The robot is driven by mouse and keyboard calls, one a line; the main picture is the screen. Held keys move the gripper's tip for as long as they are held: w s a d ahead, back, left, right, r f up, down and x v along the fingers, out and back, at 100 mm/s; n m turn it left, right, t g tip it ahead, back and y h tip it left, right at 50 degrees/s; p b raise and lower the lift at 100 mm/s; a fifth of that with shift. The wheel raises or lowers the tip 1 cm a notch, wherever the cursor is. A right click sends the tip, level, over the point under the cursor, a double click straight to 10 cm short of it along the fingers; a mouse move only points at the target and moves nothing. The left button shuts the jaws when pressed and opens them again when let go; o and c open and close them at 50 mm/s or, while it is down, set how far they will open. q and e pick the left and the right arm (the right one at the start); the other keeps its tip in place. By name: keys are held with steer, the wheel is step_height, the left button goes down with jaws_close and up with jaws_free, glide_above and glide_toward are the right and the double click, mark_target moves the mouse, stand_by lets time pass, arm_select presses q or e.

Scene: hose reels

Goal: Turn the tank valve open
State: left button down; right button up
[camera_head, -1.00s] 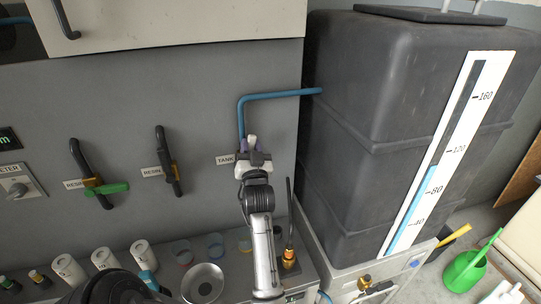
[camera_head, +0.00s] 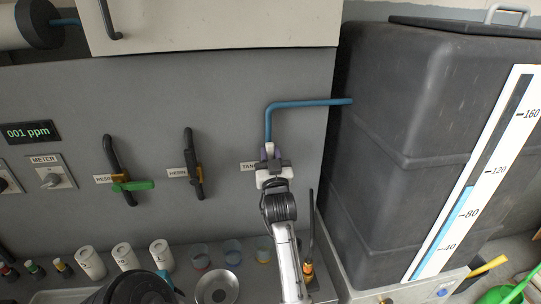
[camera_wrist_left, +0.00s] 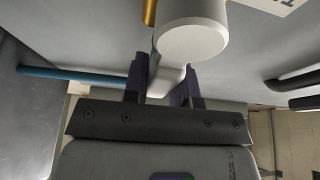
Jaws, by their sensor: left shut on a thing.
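The tank valve sits on the grey wall beside the TANK label (camera_head: 248,167), under a blue pipe (camera_head: 268,122). My left gripper (camera_head: 270,152) covers most of it in the head view. In the left wrist view, the valve's white rounded handle (camera_wrist_left: 193,38) shows close up, with a brass-coloured part (camera_wrist_left: 149,12) behind it. The two purple fingers of my left gripper (camera_wrist_left: 168,82) stand either side of the handle's narrow white lever and are shut on it. The handle's exact turn angle is hard to tell. My right gripper does not show.
The dark tank (camera_head: 405,130) with a level gauge (camera_head: 470,190) stands close at the right. Two resin valves (camera_head: 122,180) (camera_head: 193,168) are on the wall to the left. Bottles (camera_head: 125,257), cups and a metal bowl (camera_head: 217,287) stand on the shelf below.

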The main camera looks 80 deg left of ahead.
arm_select(q)
steer(key=c, duration=0.9)
jaws_free()
steer(key=shift+b+v, duration=1.3)
steer(key=shift+v, duration=2.45)
